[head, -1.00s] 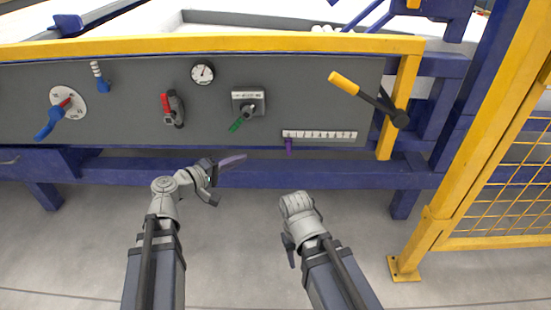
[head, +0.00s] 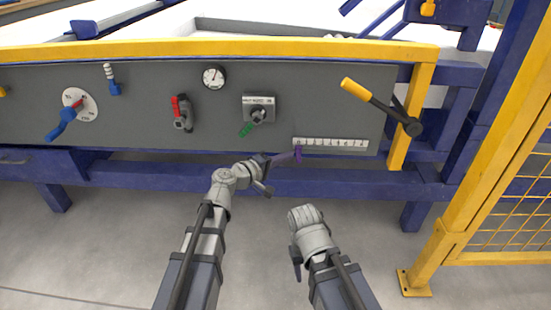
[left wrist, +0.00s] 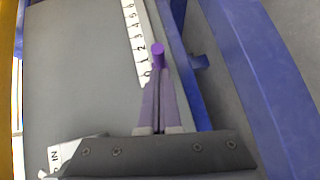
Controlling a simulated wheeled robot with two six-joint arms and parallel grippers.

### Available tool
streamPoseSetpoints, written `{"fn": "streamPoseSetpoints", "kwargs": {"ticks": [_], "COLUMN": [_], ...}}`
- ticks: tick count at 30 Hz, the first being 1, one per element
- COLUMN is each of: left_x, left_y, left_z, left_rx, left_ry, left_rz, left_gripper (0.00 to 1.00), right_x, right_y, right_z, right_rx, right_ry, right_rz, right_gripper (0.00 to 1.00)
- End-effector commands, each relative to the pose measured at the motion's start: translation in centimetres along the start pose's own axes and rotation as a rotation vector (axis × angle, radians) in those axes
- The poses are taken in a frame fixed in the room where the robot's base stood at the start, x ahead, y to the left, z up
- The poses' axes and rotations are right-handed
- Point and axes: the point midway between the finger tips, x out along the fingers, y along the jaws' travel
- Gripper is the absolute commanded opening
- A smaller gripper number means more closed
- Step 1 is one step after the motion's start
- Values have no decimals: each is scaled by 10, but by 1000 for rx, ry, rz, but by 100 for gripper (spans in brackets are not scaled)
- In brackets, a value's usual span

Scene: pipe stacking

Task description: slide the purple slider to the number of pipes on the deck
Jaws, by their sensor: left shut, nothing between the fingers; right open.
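The purple slider (head: 298,154) is a small peg at the left end of the white number scale (head: 331,144) in the head view. In the left wrist view the slider (left wrist: 158,55) stands beside the low end of the scale (left wrist: 140,42), near the 0 and 1. My left gripper (head: 292,156) is shut and empty, its purple fingertips (left wrist: 157,88) right at the slider's low-number side; I cannot tell whether they touch. My right gripper (head: 306,215) hangs below the panel, away from the scale; its fingers are hard to see. The pipes on the deck are barely visible at the top edge.
A yellow-tipped lever (head: 357,90) juts out at the right, near a yellow post (head: 414,120).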

Motion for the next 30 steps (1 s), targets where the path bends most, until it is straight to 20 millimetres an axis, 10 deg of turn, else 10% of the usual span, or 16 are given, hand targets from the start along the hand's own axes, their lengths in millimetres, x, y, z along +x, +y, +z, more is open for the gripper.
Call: {"fn": "streamPoseSetpoints", "kwargs": {"ticks": [14, 30], "left_x": [5, 72], "left_y": [1, 19], "left_z": [5, 71], "left_rx": [0, 0], "left_ry": [-1, -1], "left_rz": [0, 0], "left_gripper": [0, 0], "right_x": [0, 0], "right_y": [0, 0], "right_z": [0, 0], "right_rx": [0, 0], "right_ry": [0, 0], "right_rz": [0, 0], "right_gripper": [49, 49]}}
